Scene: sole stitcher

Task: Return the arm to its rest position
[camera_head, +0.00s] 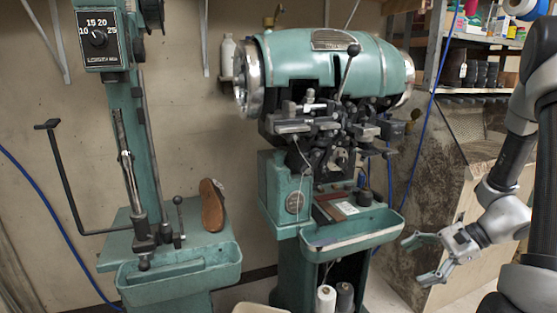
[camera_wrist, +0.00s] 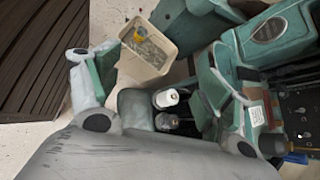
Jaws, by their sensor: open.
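My gripper (camera_head: 418,261) is at the right of the head view, open and empty, with its fingers pointing left toward the green sole stitcher (camera_head: 345,66). It hangs beside the stitcher's front tray (camera_head: 352,237), apart from it in that view. My arm comes in from the right edge, in front of the shelving. In the wrist view my gripper (camera_wrist: 158,78) shows its two fingers spread wide with nothing held between them. The stitcher's green body and tray lie below and beyond the right finger there.
A second green machine (camera_head: 130,140) stands at left, with a brown shoe sole (camera_head: 212,205) on its table. White and grey thread spools (camera_head: 326,299) stand under the stitcher. The wrist view shows a cream bin (camera_wrist: 148,62) on the floor. Shelves (camera_head: 478,42) hold supplies at right.

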